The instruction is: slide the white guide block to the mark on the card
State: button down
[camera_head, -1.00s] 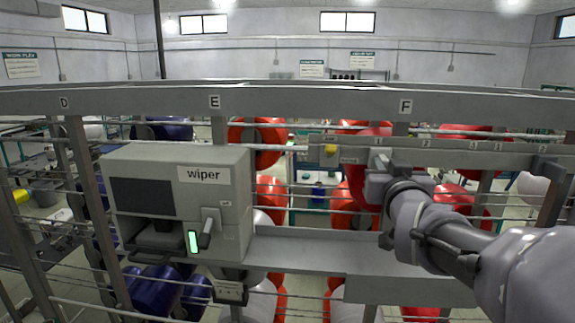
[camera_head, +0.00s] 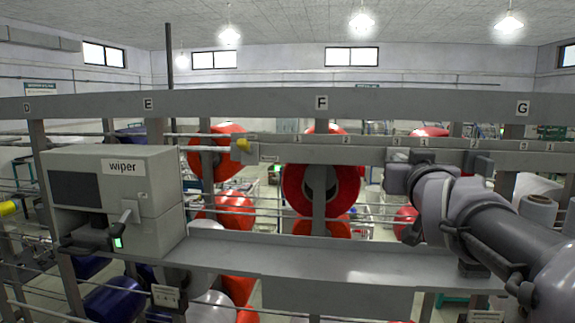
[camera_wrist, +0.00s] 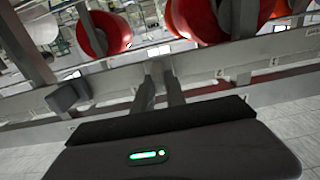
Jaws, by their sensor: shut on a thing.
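My gripper (camera_head: 400,160) is at the numbered grey rail (camera_head: 350,152), right of the letter F. In the wrist view its two fingers (camera_wrist: 160,85) are close together at the rail. They are shut on a small pale piece, apparently the white guide block (camera_wrist: 158,64); in the head view my gripper and arm hide it. The rail bears small number labels, including 1, 2 and 3. I cannot tell which mark the task means, and no card's writing can be read. A small white card (camera_head: 166,296) hangs below the shelf under the wiper.
A grey box marked wiper (camera_head: 123,167) stands at the left. A flat shelf (camera_head: 300,259) runs below. Red bobbins (camera_head: 295,185) are behind the rail.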

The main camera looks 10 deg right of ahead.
dwell(0.3)
jog(key=c, duration=1.4)
grip_release()
jog(key=shift+d, duration=0.15)
jog(key=shift+o, duration=0.2)
jog(key=shift+d, duration=0.2)
jog(key=p+v, duration=0.5)
jog(key=v, duration=1.3)
jog(key=s+a+f+m+g+y+b, duration=0.1)
jog(key=f+g+b, duration=0.1)
jog(key=f+b, duration=0.85)
jog(key=s+a+f+g+b, duration=0.15)
jog(key=f+b, duration=0.45)
jog(key=f, duration=0.9)
jog(key=s+a+f+m+g+y+b, duration=0.1)
jog(key=a+f+g+b, duration=0.15)
jog(key=f+b, duration=0.8)
jog(key=s+a+f+g+y+b, duration=0.1)
jog(key=s+a+f+g+b, duration=0.1)
jog(key=f, duration=0.7)
jog(key=s+a+f+g+y+b, duration=0.1)
jog(key=s+a+f+b, duration=0.3)
jog(key=f, duration=0.6)
jog(key=s+a+f+g+y+b, duration=0.2)
jog(key=f+b, duration=0.4)
jog(key=f, duration=0.3)
jog(key=shift+s+a+f+n+g+y, duration=0.3)
jog(key=shift+s+a+n+y, duration=0.15)
jog(key=shift+a, duration=0.75)
